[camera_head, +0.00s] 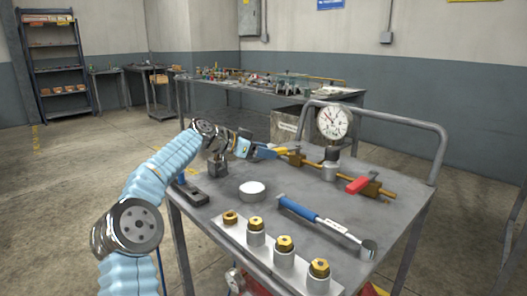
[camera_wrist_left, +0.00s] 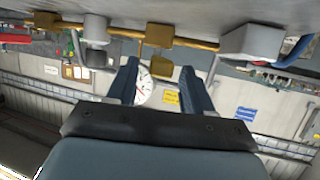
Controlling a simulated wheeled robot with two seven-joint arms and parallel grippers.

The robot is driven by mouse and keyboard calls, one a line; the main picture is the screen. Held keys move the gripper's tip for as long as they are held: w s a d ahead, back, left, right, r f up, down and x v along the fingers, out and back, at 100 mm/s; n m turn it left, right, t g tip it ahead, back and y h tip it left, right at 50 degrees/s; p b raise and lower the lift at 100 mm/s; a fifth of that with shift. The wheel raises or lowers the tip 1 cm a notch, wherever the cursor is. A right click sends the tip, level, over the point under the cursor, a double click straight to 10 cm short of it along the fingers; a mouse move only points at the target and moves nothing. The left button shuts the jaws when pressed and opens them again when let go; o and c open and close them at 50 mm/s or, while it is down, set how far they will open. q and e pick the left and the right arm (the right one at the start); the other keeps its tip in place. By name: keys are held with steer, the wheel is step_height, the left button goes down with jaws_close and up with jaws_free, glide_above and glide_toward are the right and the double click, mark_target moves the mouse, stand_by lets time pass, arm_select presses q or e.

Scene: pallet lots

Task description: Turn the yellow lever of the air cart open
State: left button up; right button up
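The air cart (camera_head: 225,205) is a grey table with a tubular handle, and a brass pipe (camera_head: 380,191) runs along it. The yellow lever (camera_head: 280,151) sits by the left valve on this pipe. My left gripper (camera_head: 262,152) is at the lever, with its fingers toward the valve. In the left wrist view the brass valve (camera_wrist_left: 159,36) is ahead of the fingers, and a yellowish piece (camera_wrist_left: 161,66) shows between their tips. The fingers (camera_wrist_left: 158,68) are apart; contact cannot be told. My right gripper is not in view.
A cluttered workbench (camera_head: 240,87) stands behind.

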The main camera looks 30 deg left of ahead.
arm_select(q)
steer(key=shift+a, duration=0.1)
steer(key=b+v, duration=0.2)
steer(key=v, duration=1.1)
steer(key=shift+s+a, duration=0.15)
steer(key=shift+s, duration=0.1)
